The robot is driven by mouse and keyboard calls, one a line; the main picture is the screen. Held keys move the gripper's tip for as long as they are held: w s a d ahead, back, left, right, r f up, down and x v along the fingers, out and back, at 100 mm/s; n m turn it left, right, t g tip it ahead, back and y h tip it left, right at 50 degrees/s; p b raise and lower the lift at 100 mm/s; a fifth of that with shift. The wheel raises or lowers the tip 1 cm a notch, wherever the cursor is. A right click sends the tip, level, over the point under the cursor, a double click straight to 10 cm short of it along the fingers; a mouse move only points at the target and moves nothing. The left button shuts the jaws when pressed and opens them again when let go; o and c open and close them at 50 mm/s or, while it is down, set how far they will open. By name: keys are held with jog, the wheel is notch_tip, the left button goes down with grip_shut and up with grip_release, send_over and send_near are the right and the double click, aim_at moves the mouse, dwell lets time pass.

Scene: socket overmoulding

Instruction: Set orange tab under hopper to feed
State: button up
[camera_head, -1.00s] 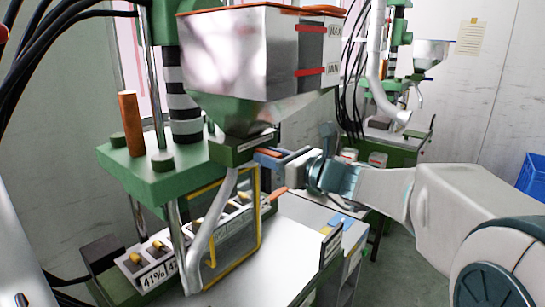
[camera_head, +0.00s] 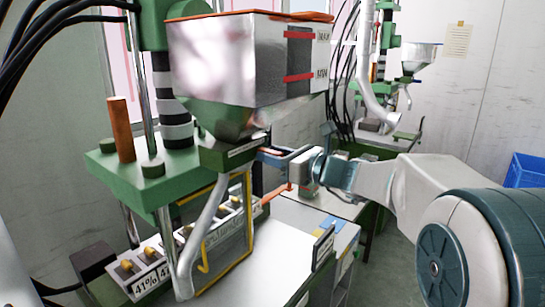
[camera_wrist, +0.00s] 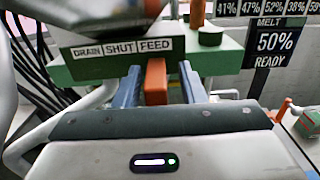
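The orange tab (camera_wrist: 155,82) sticks out from the green block under the hopper (camera_head: 240,60). In the wrist view it lines up under the word FEED on the label strip (camera_wrist: 121,47), which reads DRAIN, SHUT, FEED from left to right. My gripper (camera_wrist: 160,72) is open, with one blue finger on each side of the tab. A gap shows between the tab and each finger, wider on the right. In the head view my gripper (camera_head: 275,155) is at the right side of the block below the hopper, and its fingers mostly hide the tab.
A display (camera_wrist: 276,42) reads MELT 50% READY. A green plate with an orange post (camera_head: 121,130) stands left of the hopper, above a row of labelled switches (camera_head: 150,262). A curved grey pipe (camera_head: 200,235) runs below. A second machine (camera_head: 385,120) stands behind.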

jog(key=shift+s+d+f, duration=0.1)
jog(key=shift+s+d, duration=0.15)
jog(key=shift+d, duration=0.1)
jog(key=b+v, duration=0.2)
jog(key=v, duration=1.1)
jog(key=s+a+f+n+g+h, duration=0.3)
jog(key=s+f+n, duration=0.3)
jog(key=f, duration=0.2)
jog(key=s+a+f+n+g+h, duration=0.2)
jog(key=s+f+n+g+h, duration=0.15)
jog(key=s+f+n, duration=0.3)
jog(key=s+d+f+n+g+h, duration=0.1)
jog(key=s+d+f+n+h, duration=0.6)
jog(key=n, duration=0.6)
jog(key=shift+s+d+f+g+h, duration=0.3)
jog(key=shift+s+f, duration=0.25)
jog(key=shift+f, duration=0.85)
